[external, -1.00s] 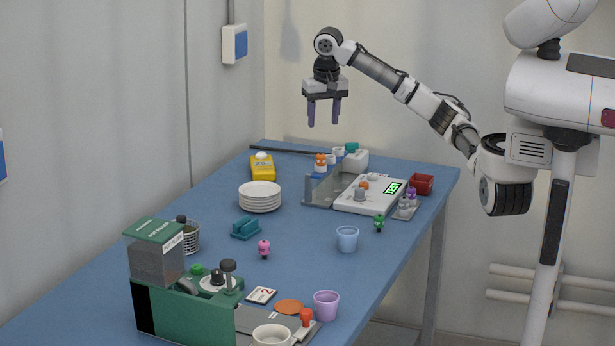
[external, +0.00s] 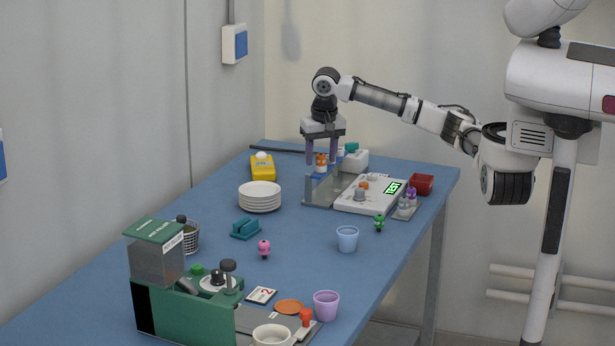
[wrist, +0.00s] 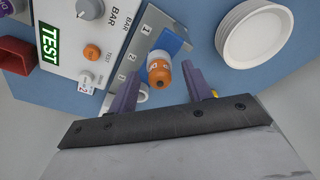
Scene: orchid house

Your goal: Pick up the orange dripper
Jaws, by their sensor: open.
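The orange dripper (external: 321,159) has an orange top and a white body and stands upright at the left end of the grey station at the far part of the table. In the wrist view the dripper (wrist: 160,71) is seen from above, near the tray numbers. My gripper (external: 323,162) is above it, pointing down, with one finger to each side of the dripper. In the wrist view my gripper (wrist: 160,80) has its jaws apart and the dripper shows between and just beyond the fingertips. I cannot tell whether they touch it.
A white panel (external: 350,205) with a green TEST display and knobs lies to the right. A teal-topped dripper (external: 351,147) stands close behind. White plates (external: 260,203) are stacked to the left, near a yellow device (external: 262,172). A red bin (external: 422,184) stands at the right.

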